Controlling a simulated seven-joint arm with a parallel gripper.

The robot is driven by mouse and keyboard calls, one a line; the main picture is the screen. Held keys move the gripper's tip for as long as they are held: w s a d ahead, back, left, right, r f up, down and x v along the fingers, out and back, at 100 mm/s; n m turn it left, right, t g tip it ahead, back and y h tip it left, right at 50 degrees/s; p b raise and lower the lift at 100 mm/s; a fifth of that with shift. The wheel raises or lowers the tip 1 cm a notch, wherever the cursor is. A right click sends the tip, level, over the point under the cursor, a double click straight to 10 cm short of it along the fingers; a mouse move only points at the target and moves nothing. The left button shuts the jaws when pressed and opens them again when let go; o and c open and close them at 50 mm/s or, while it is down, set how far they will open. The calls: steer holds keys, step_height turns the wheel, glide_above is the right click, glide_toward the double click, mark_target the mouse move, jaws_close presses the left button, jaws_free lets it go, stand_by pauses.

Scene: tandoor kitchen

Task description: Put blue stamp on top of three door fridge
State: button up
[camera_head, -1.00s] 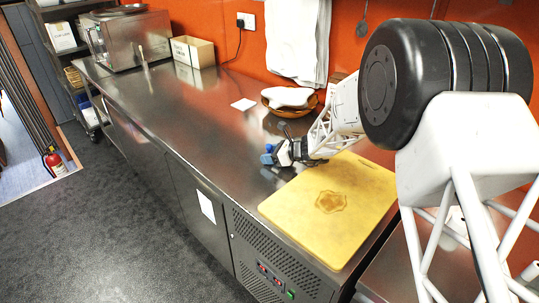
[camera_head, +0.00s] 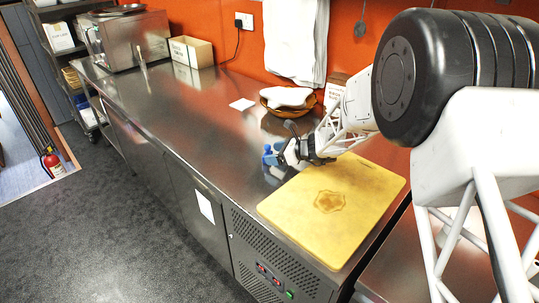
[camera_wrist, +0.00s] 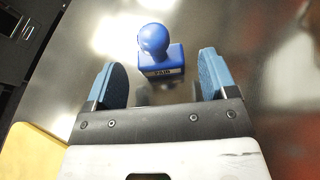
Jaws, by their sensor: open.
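The blue stamp (camera_wrist: 155,45) stands upright on the steel top in the wrist view, its round knob up and a label on its base. It is just beyond and between the fingertips of my gripper (camera_wrist: 163,80), which is open with blue pads on both sides and nothing between them. In the head view my gripper (camera_head: 280,155) is low over the counter by the far left corner of the cutting board; the stamp is hard to tell apart from the blue fingers there.
A yellow cutting board (camera_head: 350,205) lies at the near end of the top. A basket with a white cloth (camera_head: 287,97) and a white paper (camera_head: 243,104) are toward the wall. A cardboard box (camera_head: 192,52) and a steel appliance (camera_head: 128,40) stand at the far end.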

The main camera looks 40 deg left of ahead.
steer(key=v, duration=0.9)
stand_by(0.8)
steer(key=shift+d+r, duration=0.25)
steer(key=s+d+r+n+t+h, duration=0.15)
steer(key=d+r, duration=0.45)
steer(key=d, duration=0.6)
steer(key=s+d+r+n+t+h, duration=0.1)
steer(key=s+d+r+n+h, duration=0.3)
steer(key=d, duration=0.8)
steer(key=d+r+n+t, duration=0.1)
steer(key=d+r+n, duration=0.1)
steer(key=d+r, duration=0.75)
steer(key=s+d+n+t+h, duration=0.1)
steer(key=s+d+n+h, duration=0.1)
steer(key=s+d, duration=0.5)
steer(key=s+d+n+t+h, duration=0.1)
steer(key=s+d+n+h, duration=0.1)
steer(key=s+d, duration=0.6)
steer(key=s+d+f+n+t+h, duration=0.1)
steer(key=s+d, duration=0.6)
steer(key=d, duration=1.2)
steer(key=shift+s+n+t+h, duration=0.25)
steer(key=shift+n+t+h, duration=0.25)
steer(key=shift+h, duration=0.65)
